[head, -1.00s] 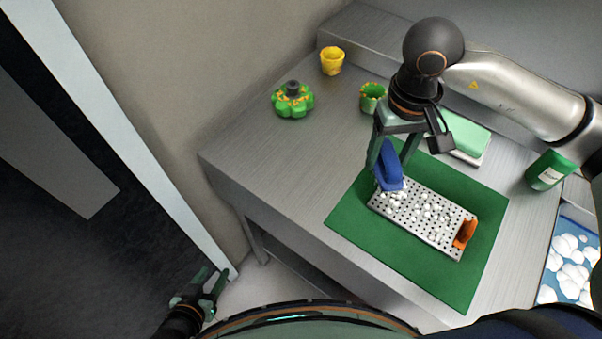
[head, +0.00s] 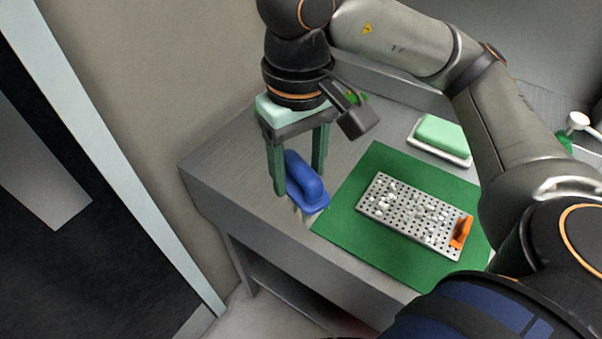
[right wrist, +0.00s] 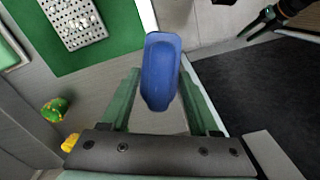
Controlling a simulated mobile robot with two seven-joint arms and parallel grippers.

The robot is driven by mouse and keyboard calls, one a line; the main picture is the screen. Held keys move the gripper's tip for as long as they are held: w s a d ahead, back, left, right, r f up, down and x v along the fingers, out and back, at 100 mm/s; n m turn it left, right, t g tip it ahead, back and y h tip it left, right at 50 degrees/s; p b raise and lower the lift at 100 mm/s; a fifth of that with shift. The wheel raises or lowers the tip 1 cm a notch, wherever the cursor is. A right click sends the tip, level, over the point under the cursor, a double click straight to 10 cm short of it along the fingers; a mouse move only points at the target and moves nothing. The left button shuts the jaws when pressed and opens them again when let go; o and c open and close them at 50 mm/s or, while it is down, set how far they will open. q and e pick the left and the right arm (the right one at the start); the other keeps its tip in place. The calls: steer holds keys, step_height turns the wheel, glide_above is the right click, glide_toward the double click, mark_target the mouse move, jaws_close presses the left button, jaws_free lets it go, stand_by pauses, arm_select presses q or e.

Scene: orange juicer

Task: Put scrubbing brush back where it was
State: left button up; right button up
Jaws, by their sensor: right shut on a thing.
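The blue scrubbing brush (head: 308,188) is in my right gripper (head: 298,185), over the bare grey counter just left of the green mat. The fingers stand on both sides of its blue handle, with pale bristles partly showing below. I cannot tell whether the bristles touch the counter. In the right wrist view the brush (right wrist: 161,70) sits between the two green fingers. My left gripper (right wrist: 263,22) shows small and dark at the top right of that view; its jaws are unclear.
The perforated metal tray (head: 380,209) with white bits and an orange piece (head: 461,232) lies on the green mat (head: 345,225). A green sponge (head: 441,134) sits in a white dish behind. Green (right wrist: 55,109) and yellow (right wrist: 70,142) items stand on the counter. The counter's front edge is close.

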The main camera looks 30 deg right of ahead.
steer(key=w+d+f, duration=0.2)
steer(key=w+f, duration=0.1)
steer(key=w+d+f, duration=0.3)
steer(key=w+d+f+b, duration=0.1)
steer(key=w+d+f, duration=0.1)
steer(key=w, duration=0.1)
steer(key=shift+w+d+f, duration=0.25)
steer(key=shift+w+f, duration=0.15)
steer(key=f, duration=0.3)
steer(key=shift+w+d+f+p, duration=0.15)
steer(key=shift+w+f+p, duration=0.05)
steer(key=shift+f+p, duration=0.1)
steer(key=shift+f, duration=0.2)
steer(key=o, duration=1.3)
